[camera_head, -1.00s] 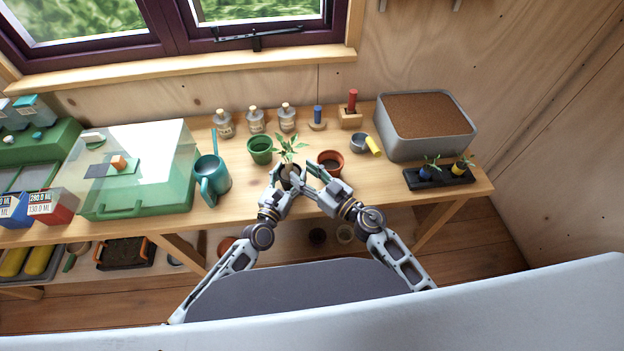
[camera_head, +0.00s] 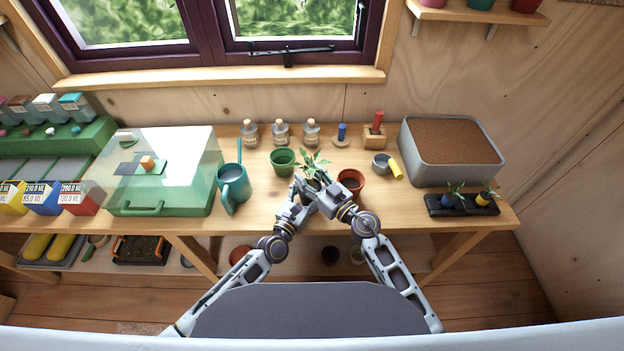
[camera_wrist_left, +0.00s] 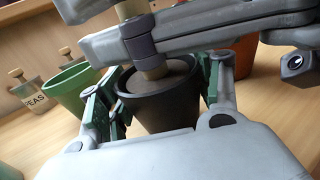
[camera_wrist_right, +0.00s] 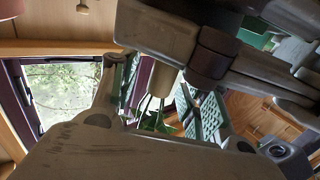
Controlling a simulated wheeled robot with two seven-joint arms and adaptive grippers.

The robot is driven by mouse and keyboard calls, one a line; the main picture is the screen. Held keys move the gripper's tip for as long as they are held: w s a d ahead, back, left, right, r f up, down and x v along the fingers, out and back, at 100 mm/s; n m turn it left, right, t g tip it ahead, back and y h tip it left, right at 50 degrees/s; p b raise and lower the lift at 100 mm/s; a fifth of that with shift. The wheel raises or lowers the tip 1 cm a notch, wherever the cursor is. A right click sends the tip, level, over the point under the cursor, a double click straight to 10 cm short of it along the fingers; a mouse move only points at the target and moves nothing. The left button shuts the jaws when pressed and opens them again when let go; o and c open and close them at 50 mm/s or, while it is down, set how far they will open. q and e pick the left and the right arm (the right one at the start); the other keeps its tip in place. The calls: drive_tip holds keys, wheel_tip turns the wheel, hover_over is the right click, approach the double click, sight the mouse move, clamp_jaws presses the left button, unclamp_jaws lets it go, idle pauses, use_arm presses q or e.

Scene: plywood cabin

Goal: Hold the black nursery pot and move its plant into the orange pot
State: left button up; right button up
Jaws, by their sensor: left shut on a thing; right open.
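The plant (camera_head: 314,160) has green leaves rising above the grippers in the head view. Its black nursery pot (camera_wrist_left: 160,105) stands upright, filled with brown soil, in the left wrist view. My left gripper (camera_head: 305,190) is shut on this pot, a finger on each side. My right gripper (camera_head: 322,186) is open just above the pot. In the right wrist view the pale stem (camera_wrist_right: 163,80) and leaves (camera_wrist_right: 155,118) show between its parted fingers. The orange pot (camera_head: 351,183) stands just right of the grippers, and partly shows in the left wrist view (camera_wrist_left: 245,58).
A green pot (camera_head: 283,160) stands close behind to the left, and a teal watering can (camera_head: 234,186) further left. A grey cup (camera_head: 381,163) with a yellow handle, a soil tub (camera_head: 450,172) and a black seedling tray (camera_head: 460,209) are at right. Bottles line the back.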

clamp_jaws()
idle(0.3)
drive_tip(key=shift+r, duration=1.25)
idle(1.1)
drive_tip(key=shift+r, duration=1.9)
use_arm(q)
drive_tip(key=o, duration=1.5)
